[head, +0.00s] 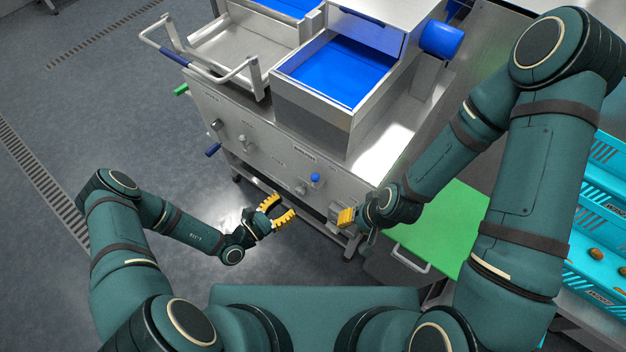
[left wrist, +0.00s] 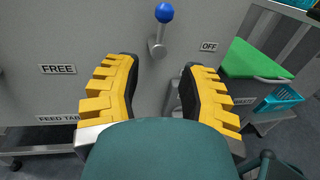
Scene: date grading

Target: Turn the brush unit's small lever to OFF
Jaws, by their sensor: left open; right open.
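A small lever with a blue ball knob (head: 315,177) and a grey pivot sits on the front panel of the steel machine (head: 262,150). In the left wrist view the blue knob (left wrist: 164,13) points up from the pivot (left wrist: 157,48), between a FREE label (left wrist: 58,69) on the left and an OFF label (left wrist: 209,47) on the right. My left gripper (head: 277,212) is open and empty, facing the panel. Its yellow fingers (left wrist: 158,68) spread to either side below the knob, apart from the lever. My right gripper (head: 347,217) is open, close to the machine's right lower corner; its fingers are partly hidden.
Other controls on the panel include a grey knob (head: 242,138) and a blue handle (head: 213,150). A blue-lined tray (head: 313,100) tops the machine. A green surface (head: 455,225) and turquoise crates (head: 600,210) stand right. The floor at left is clear.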

